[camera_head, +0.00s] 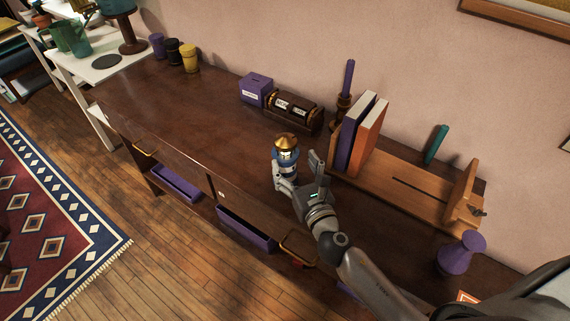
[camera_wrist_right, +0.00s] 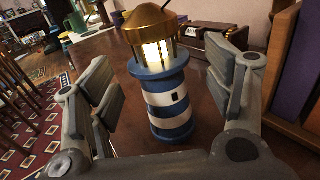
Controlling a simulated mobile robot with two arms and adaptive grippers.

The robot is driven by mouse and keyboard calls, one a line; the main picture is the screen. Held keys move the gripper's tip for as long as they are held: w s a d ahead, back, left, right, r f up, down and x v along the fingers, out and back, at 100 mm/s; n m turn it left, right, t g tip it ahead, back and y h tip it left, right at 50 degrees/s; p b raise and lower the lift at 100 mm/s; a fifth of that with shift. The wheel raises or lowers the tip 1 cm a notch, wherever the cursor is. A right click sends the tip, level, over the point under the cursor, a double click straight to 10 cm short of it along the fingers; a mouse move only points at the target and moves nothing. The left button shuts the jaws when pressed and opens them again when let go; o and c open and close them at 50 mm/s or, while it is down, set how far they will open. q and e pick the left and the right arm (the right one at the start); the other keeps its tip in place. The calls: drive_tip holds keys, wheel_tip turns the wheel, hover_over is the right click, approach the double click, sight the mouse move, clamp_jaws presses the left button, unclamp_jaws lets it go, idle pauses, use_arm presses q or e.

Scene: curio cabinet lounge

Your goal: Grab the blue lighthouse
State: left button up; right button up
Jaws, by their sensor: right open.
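The blue lighthouse (camera_head: 286,153) stands upright on the dark wooden cabinet top, near its front edge. It has blue and white bands, a lit lantern and a gold roof. In the right wrist view the lighthouse (camera_wrist_right: 168,95) stands between the two fingers, with gaps visible on both sides. My right gripper (camera_head: 298,178) is open around it, its fingers to either side; the fingers also show in the right wrist view (camera_wrist_right: 165,100). The lower part of the lighthouse is partly hidden by the gripper in the head view. My left gripper is not in view.
A wooden book rack (camera_head: 405,188) with a purple and an orange book stands to the right. Behind are a dark brown box with white labels (camera_head: 293,108) and a purple box (camera_head: 256,90). A purple vase (camera_head: 461,252) stands at right. The cabinet top (camera_head: 185,105) is clear to the left.

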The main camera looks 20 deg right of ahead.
sight(289, 157)
drive_tip(key=shift+w, duration=0.45)
drive_tip(key=w, duration=0.5)
drive_tip(key=shift+a+p, duration=0.35)
drive_tip(key=shift+p, duration=0.05)
drive_tip(key=shift+w+f, duration=0.1)
drive_tip(key=shift+w, duration=0.1)
drive_tip(key=shift+s, duration=0.1)
drive_tip(key=c, duration=1.3)
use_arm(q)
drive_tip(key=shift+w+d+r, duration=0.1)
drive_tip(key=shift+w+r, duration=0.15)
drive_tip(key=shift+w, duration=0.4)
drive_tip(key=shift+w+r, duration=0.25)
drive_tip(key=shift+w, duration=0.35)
use_arm(e)
drive_tip(key=shift+c, duration=0.6)
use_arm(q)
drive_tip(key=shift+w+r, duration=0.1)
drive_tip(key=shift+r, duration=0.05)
use_arm(e)
drive_tip(key=shift+r, duration=0.2)
